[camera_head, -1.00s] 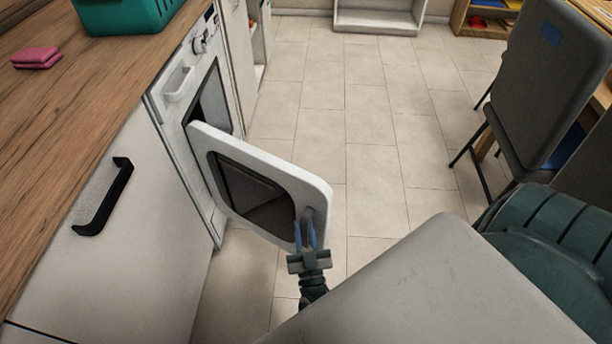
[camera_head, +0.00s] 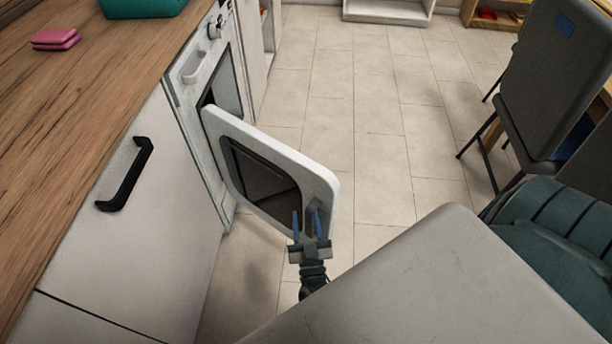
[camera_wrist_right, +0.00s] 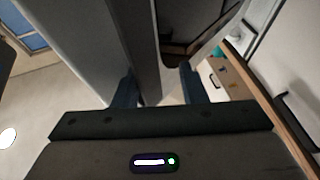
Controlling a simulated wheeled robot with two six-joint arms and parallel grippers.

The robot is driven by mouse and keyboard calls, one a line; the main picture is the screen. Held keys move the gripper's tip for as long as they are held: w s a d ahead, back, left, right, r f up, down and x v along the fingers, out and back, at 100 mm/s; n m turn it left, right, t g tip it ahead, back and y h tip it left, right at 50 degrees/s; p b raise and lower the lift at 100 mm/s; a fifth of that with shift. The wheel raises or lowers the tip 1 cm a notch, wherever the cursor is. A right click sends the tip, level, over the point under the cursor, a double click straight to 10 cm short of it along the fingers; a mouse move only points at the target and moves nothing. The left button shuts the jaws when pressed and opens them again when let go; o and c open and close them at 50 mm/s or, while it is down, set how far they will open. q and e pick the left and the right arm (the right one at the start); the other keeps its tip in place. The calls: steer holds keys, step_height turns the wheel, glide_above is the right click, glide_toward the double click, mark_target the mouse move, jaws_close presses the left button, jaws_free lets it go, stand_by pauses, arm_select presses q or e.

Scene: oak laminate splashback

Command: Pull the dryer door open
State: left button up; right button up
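The dryer (camera_head: 193,68) is white and built in under the counter. Its door (camera_head: 325,182) is white-framed with a dark window and stands swung well out from the dark opening. My right gripper (camera_head: 306,222) is at the free edge of the door, by a small grey handle (camera_head: 315,206). Its two blue fingers are apart. In the right wrist view the fingers of the gripper (camera_wrist_right: 159,88) are spread, with a grey bar-like part between them and a gap beside the right finger. My left gripper is not in view.
A wooden counter (camera_head: 90,85) with pink sponges (camera_head: 55,39) and a teal basket (camera_head: 142,7) runs along the left. A cabinet with a black handle (camera_head: 125,175) stands nearer. A grey chair (camera_head: 545,80) is at right. The tiled floor (camera_head: 385,120) between is clear.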

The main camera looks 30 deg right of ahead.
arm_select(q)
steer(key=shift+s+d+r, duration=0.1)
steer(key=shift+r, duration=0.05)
arm_select(e)
steer(key=shift+s+d, duration=0.15)
steer(key=shift+s, duration=0.1)
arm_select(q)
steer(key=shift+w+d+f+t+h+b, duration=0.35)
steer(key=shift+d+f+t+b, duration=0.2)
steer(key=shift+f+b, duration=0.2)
arm_select(e)
steer(key=v, duration=1.1)
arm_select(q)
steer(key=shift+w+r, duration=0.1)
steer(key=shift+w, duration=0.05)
